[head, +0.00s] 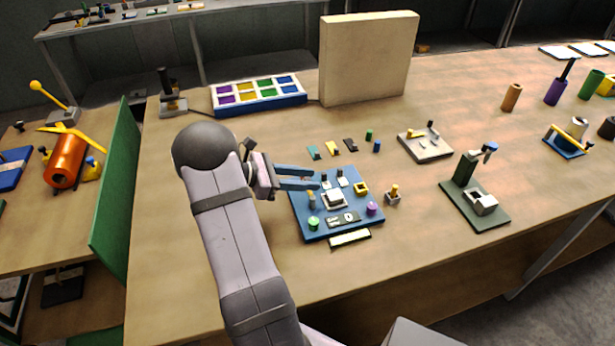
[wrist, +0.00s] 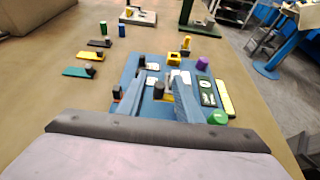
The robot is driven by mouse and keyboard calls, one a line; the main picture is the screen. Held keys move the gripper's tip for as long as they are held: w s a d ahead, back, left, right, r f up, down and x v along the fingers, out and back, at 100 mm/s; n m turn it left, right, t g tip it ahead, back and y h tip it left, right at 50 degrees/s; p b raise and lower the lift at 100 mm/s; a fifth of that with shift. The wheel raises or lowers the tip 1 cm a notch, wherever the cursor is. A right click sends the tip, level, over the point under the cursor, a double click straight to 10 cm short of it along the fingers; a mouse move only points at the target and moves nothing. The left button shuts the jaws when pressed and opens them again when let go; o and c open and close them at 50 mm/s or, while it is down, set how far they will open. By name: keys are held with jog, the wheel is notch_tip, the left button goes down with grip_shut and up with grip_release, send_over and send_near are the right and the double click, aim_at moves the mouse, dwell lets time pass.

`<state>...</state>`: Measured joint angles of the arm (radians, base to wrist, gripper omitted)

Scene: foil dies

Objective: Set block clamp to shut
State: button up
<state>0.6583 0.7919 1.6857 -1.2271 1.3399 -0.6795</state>
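A blue board (head: 311,234) stands on the table with a pale block (head: 334,198) at its middle and small dark-topped handles around it. I cannot tell for certain which of these parts is the block clamp, nor how it is set. My gripper (head: 318,179) is open, its two blue fingers over the far left part of the board. In the wrist view, the fingers (wrist: 159,80) are apart, with a dark-topped knob (wrist: 158,90) showing between them; I see no grip on it. The right finger hides part of the board.
The board also carries a green knob (head: 313,223), a purple knob (head: 372,209) and a yellow square piece (head: 361,189). A grey plate (head: 425,147) and a dark green stand (head: 466,170) are to the right. A beige panel (head: 368,58) stands behind. The table's front is clear.

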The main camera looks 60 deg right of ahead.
jog(key=shift+s+d+f, duration=0.15)
jog(key=shift+s+d, duration=0.05)
grip_shut()
dwell(0.3)
jog(key=m+g+y, duration=0.1)
jog(key=m+y, duration=0.1)
jog(key=s+d+m+g+y, duration=0.1)
jog(key=m+y, duration=0.1)
jog(key=shift+s+g, duration=0.1)
jog(key=shift+g, duration=0.2)
jog(key=shift+s+d+m+g+y+b, duration=0.1)
jog(key=shift+s+m+g+y+b, duration=0.2)
jog(key=shift+m+y, duration=0.55)
jog(key=shift+s+m+g+y+b, duration=0.2)
jog(key=shift+s+m+y, duration=0.1)
jog(key=shift+m+y, duration=0.55)
jog(key=shift+s+y, duration=0.1)
jog(key=shift+y, duration=0.2)
